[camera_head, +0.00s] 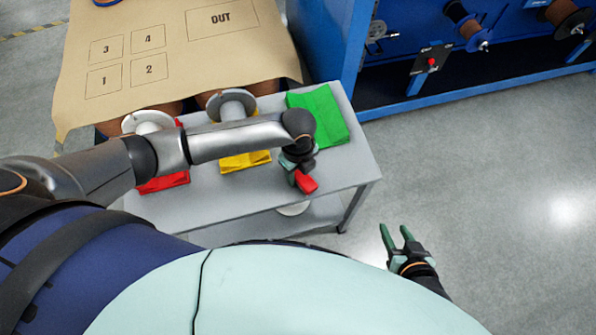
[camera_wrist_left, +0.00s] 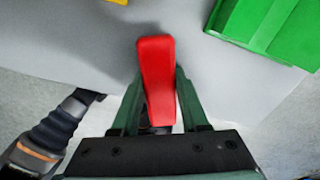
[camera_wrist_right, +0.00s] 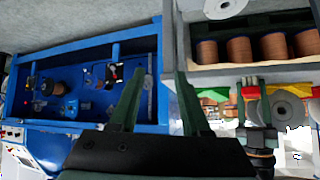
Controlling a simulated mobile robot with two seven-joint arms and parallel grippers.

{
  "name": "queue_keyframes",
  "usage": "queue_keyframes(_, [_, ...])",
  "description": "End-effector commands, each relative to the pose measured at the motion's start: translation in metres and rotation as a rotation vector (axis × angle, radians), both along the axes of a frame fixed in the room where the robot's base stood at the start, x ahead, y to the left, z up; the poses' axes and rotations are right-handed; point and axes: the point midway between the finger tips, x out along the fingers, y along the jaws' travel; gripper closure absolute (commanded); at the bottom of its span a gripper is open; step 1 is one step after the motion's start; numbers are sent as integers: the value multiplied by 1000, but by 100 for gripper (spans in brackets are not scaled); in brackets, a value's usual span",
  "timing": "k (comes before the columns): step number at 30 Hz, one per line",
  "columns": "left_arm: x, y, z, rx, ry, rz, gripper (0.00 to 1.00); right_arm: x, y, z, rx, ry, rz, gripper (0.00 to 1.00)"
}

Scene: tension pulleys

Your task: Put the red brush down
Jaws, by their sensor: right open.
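The red brush (camera_head: 306,182) is at my left gripper (camera_head: 293,170), near the front right of the grey table (camera_head: 335,184). In the left wrist view the red brush (camera_wrist_left: 157,75) lies lengthwise between the green fingers, which close in on both its sides. The table surface is behind it; whether the brush touches it I cannot tell. My right gripper (camera_head: 396,240) is open and empty over the floor, right of the table. Its spread fingers also show in the right wrist view (camera_wrist_right: 157,100).
Red (camera_head: 164,184), yellow (camera_head: 245,162) and green (camera_head: 318,115) pieces lie on the table, with grey-flanged spools beside the first two. A brown sheet (camera_head: 175,70) marked with numbered squares and OUT is behind. A blue machine (camera_head: 470,85) stands at the back right. Floor at right is clear.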

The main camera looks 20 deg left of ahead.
Motion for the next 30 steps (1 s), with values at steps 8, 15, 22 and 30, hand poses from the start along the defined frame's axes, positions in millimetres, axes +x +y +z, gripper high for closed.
queue_keyframes(8, [-6, 2, -12, 5, 11, 0, 27, 0, 1, -3, 1, 0, 2, 53])
queue_keyframes(15, [-7, 3, -11, 8, 14, 1, 27, 0, 1, -3, 0, 1, 1, 53])
queue_keyframes(22, [-5, 3, 23, 6, 11, 0, 27, 1, -2, 6, -3, -4, -3, 53])
queue_keyframes(30, [-2, 2, 86, 1, 4, 1, 27, -2, -10, 12, -15, -4, -17, 53])
